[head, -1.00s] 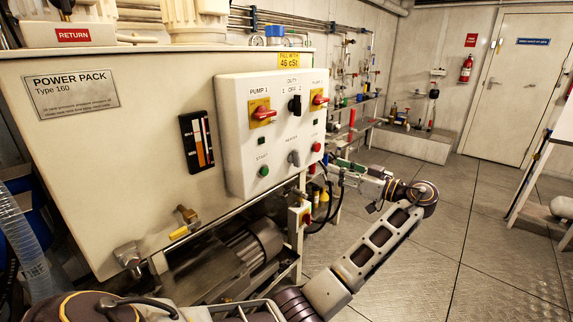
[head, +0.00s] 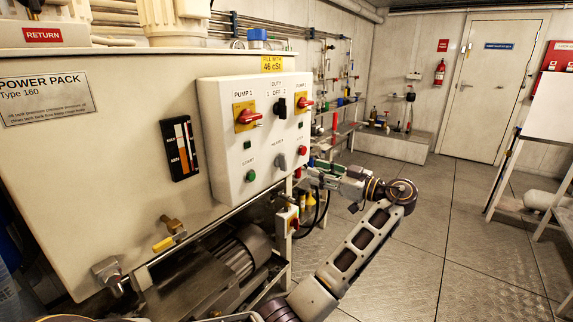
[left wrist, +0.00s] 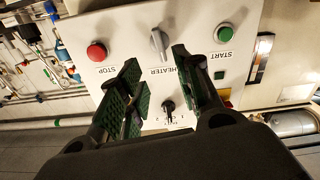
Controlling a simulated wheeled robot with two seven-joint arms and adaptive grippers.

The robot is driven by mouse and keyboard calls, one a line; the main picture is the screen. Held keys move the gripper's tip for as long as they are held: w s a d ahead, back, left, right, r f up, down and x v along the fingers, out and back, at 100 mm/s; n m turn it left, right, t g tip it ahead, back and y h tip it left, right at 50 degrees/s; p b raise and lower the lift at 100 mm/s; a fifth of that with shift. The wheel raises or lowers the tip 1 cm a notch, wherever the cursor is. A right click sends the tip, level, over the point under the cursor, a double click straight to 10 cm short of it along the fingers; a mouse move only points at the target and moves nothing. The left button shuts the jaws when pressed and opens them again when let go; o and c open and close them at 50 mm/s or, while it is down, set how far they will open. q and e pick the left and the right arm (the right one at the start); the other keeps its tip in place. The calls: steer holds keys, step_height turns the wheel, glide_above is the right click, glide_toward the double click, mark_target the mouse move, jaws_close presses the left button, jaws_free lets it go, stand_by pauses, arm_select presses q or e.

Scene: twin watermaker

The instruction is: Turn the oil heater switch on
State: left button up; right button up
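The heater switch (head: 281,160) is a grey rotary knob low on the white control box (head: 226,172), between a green START button (head: 251,176) and a red STOP button (head: 302,150). The left wrist view shows the box upside down, with the grey knob (left wrist: 158,42) near the top and the HEATER label beside it. My left gripper (head: 318,168) is to the right of the box in the head view. In the left wrist view my left gripper (left wrist: 156,60) is open and empty, its green-padded fingers to either side of the knob's line. Contact cannot be told. My right gripper is not in view.
Red-on-yellow pump switches (head: 246,116) and a black duty switch (head: 280,107) sit above the heater switch. A sight gauge (head: 181,149) is on the tank to the left. Pipes and valves line the back wall. The floor (head: 425,235) to the right is clear.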

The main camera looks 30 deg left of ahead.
mark_target(286, 163)
arm_select(q)
steer(key=a, duration=0.3)
steer(key=a+b, duration=0.1)
steer(key=a, duration=0.6)
steer(key=shift+w+a+b, duration=0.35)
steer(key=shift+w, duration=0.05)
steer(key=shift+a, duration=0.8)
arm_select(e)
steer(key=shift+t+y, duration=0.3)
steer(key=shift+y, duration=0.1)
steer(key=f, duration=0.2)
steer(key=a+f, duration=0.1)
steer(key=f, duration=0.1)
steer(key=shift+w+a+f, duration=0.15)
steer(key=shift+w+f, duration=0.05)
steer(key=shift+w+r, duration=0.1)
arm_select(q)
jaws_close()
